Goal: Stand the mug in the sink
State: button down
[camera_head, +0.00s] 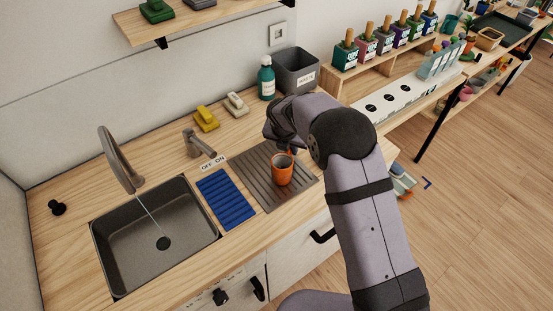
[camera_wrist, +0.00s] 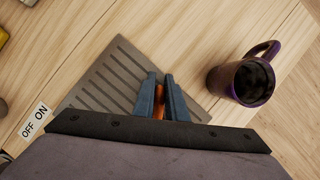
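An orange mug (camera_head: 282,172) is upright at the grey ridged drainboard (camera_head: 262,190), right of the sink (camera_head: 120,232). I cannot tell whether it touches the board. My gripper (camera_wrist: 160,98) is at the mug's far side, its fingers closed about a narrow orange part (camera_wrist: 159,100), seemingly the handle. The rest of this mug is hidden in the wrist view. A purple mug with dark contents (camera_wrist: 245,82) stands on the wood right of the board in the wrist view; my arm hides it in the head view. The sink basin holds no dishes.
A faucet (camera_head: 120,160) arches over the sink with a thin stream falling. A blue ribbed mat (camera_head: 226,200) lies between sink and board. A small lever tap (camera_head: 198,143) stands behind an OFF/ON label. Sponges, a green bottle (camera_head: 266,80) and a grey bin (camera_head: 296,72) line the wall.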

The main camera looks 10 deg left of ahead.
jog(key=shift+a+r, duration=0.1)
dwell(0.3)
notch_tip(320, 180, up, 10)
jog(key=b, duration=0.2)
jog(key=shift+b, duration=0.3)
